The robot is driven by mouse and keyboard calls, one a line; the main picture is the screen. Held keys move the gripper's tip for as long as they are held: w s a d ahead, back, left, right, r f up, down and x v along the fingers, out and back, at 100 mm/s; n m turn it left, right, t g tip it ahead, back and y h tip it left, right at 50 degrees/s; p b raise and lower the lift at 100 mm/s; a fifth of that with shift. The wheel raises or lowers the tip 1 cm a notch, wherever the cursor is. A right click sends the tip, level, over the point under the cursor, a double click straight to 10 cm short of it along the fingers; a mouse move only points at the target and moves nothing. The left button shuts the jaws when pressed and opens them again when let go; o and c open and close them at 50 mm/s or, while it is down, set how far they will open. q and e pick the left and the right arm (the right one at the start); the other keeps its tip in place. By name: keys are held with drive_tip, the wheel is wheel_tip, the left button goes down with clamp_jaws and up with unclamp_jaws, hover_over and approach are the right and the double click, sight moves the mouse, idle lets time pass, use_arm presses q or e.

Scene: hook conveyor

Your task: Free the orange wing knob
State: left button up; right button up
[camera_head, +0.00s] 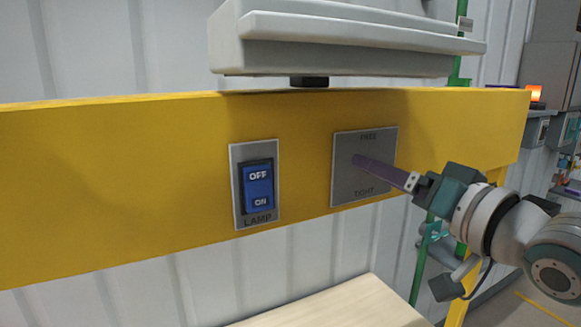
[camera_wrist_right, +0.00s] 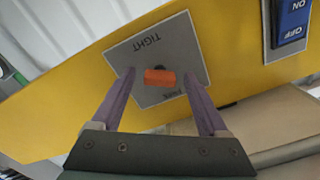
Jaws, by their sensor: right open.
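The orange wing knob (camera_wrist_right: 160,78) shows in the right wrist view, on a grey plate marked TIGHT and FREE. Its bar lies crosswise in that picture, between the two words. In the head view the plate (camera_head: 346,186) shows, but my right gripper's fingers hide the knob. My right gripper (camera_head: 357,160) reaches in from the right, its purple fingers in front of the plate. In the right wrist view its fingers (camera_wrist_right: 159,76) are open, one on each side of the knob, with gaps visible. My left gripper is not in view.
A blue LAMP rocker switch (camera_head: 257,187) sits left of the plate on the same yellow beam (camera_head: 120,150). A grey housing (camera_head: 345,45) overhangs the beam above. A light wooden surface (camera_head: 340,308) lies below. The beam's left part is clear.

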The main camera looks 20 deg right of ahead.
clamp_jaws()
idle(0.5)
drive_tip(key=shift+n, duration=0.3)
drive_tip(key=n+b, duration=0.2)
drive_tip(key=n, duration=1.9)
drive_tip(key=shift+n, duration=0.4)
idle(0.3)
